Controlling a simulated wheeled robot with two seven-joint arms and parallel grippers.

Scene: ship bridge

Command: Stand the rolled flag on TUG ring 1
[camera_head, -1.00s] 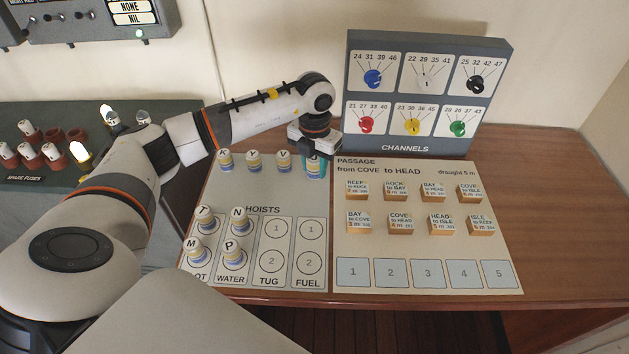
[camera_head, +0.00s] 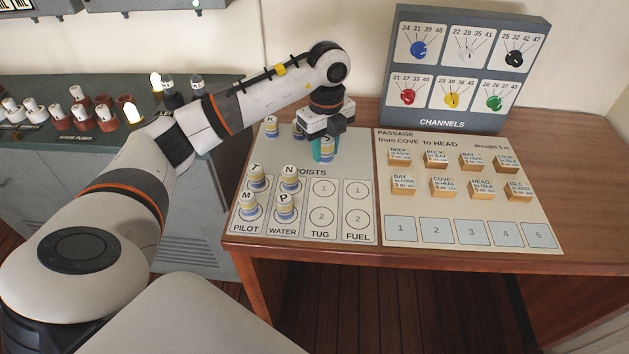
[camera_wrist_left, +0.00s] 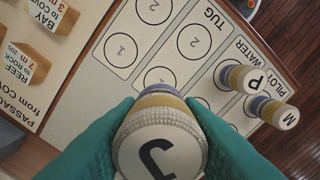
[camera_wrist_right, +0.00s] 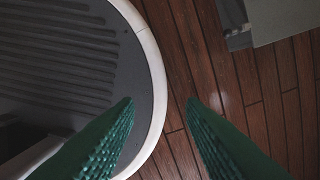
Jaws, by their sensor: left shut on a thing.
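The rolled flag marked J (camera_wrist_left: 160,140) is between the teal fingers of my left gripper (camera_head: 325,148), which is shut on it. The flag (camera_head: 325,157) looks upright, above the hoists board, just behind TUG ring 1 (camera_head: 323,188) in the head view. TUG ring 1 is empty and shows beyond the flag in the left wrist view (camera_wrist_left: 158,76). TUG ring 2 (camera_head: 320,217) is empty too. My right gripper (camera_wrist_right: 161,103) is open and empty over the floor, and is not in the head view.
Flags T (camera_head: 256,176), N (camera_head: 289,176), M (camera_head: 248,205) and P (camera_head: 285,206) stand on the PILOT and WATER rings, left of TUG. Flags K (camera_head: 270,128) and Y (camera_head: 299,131) stand behind. The FUEL rings (camera_head: 357,190) are empty. The passage board (camera_head: 470,210) lies right.

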